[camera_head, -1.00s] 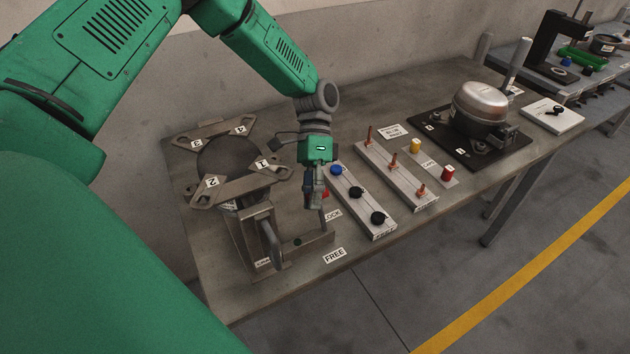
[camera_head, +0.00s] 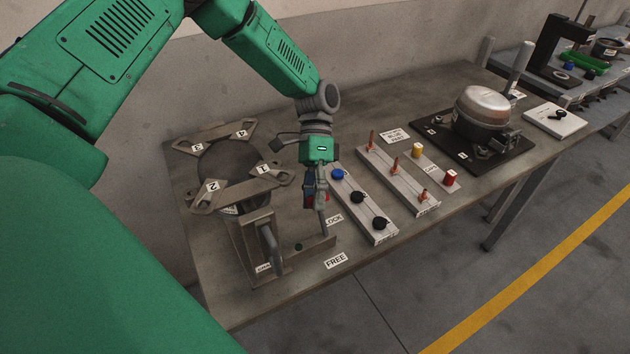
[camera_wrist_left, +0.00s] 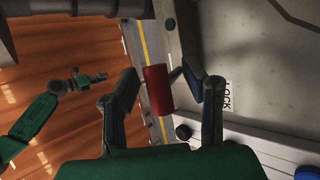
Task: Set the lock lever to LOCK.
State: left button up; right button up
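The lock lever's red grip (camera_wrist_left: 158,90) shows between the two fingers of my left gripper (camera_wrist_left: 168,82) in the left wrist view. The fingers are apart, with a gap on the right side of the grip; contact on the left side is unclear. In the head view my left gripper (camera_head: 315,203) points down at the front of the steel fixture, close to the LOCK label (camera_head: 333,220), and largely hides the lever. The FREE label (camera_head: 336,260) lies nearer the table's front edge. My right gripper (camera_wrist_left: 88,80) is small and distant in the wrist view.
The fixture's numbered clamp plate (camera_head: 212,186) stands left of my gripper. A strip with blue and black knobs (camera_head: 357,197) lies close on the right. Farther right are a strip with copper pins (camera_head: 394,165) and a compressor (camera_head: 481,108). Bare tabletop surrounds the FREE label.

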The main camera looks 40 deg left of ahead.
pick_arm(q)
jog(key=v, duration=1.2)
jog(key=shift+w, duration=0.15)
jog(key=shift+a+f, duration=0.1)
jog(key=shift+f, duration=0.05)
